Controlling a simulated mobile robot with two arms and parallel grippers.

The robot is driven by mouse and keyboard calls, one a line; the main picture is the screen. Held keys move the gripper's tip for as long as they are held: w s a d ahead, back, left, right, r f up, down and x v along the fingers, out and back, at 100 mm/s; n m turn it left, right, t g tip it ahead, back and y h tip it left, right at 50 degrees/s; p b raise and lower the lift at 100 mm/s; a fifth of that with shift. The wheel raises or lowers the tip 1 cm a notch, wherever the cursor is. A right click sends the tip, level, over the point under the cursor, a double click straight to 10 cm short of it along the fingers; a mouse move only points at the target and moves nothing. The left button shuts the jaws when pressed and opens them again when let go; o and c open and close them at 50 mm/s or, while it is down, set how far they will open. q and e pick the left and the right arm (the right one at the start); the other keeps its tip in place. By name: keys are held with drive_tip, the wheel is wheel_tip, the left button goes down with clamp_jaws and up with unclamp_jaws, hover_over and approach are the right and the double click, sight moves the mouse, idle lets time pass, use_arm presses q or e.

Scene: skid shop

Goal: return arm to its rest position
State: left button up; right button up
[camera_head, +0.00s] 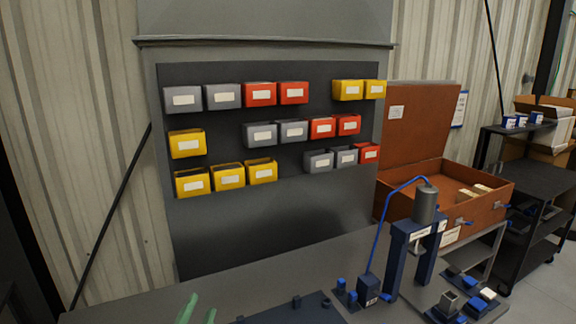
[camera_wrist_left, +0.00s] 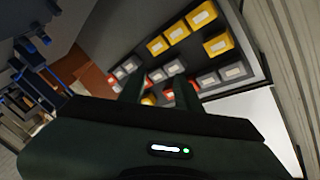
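My left gripper (camera_head: 201,306) shows at the bottom edge of the head view as two green fingertips with a gap between them. In the left wrist view the gripper (camera_wrist_left: 156,84) has its two dark fingers apart, with nothing held between them. It is in free space in front of the bin panel, not touching a bin. Most of the left arm is outside the head view. My right gripper is in neither view.
A dark panel (camera_head: 270,220) carries several yellow, grey and red bins. A workbench (camera_head: 290,270) runs below it, with a blue press (camera_head: 405,240) and small blocks. An open brown case (camera_head: 400,205) stands behind the press. A black cart (camera_head: 540,180) stands far right.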

use_arm(q)
drive_tip(key=s+a+f+n+g+y, duration=0.1)
drive_tip(key=s+a+f+n+g, duration=0.2)
drive_tip(key=s+f, duration=0.35)
drive_tip(key=s+a+f+n+g+y, duration=0.1)
drive_tip(key=s+f+n+g, duration=0.3)
drive_tip(key=f, duration=0.4)
drive_tip(key=s+d+f+g+h, duration=0.1)
drive_tip(key=s+f+g, duration=0.2)
drive_tip(key=s, duration=0.5)
drive_tip(key=s+f+g, duration=0.3)
drive_tip(key=s+g, duration=0.1)
drive_tip(key=s, duration=0.4)
wheel_tip(320, 180, down, 36)
drive_tip(key=s+g+b, duration=0.1)
drive_tip(key=s+b, duration=0.1)
drive_tip(key=b, duration=0.8)
drive_tip(key=s+a+f+b, duration=0.1)
drive_tip(key=s+f+b, duration=0.3)
drive_tip(key=s+f, duration=0.4)
drive_tip(key=s+a+f+g+b, duration=0.1)
drive_tip(key=s+f+b, duration=0.4)
drive_tip(key=f, duration=1.2)
drive_tip(key=s, duration=0.4)
drive_tip(key=shift+s+a+f+g, duration=0.25)
drive_tip(key=shift+a+f+g, duration=0.05)
drive_tip(key=shift+a+f, duration=0.05)
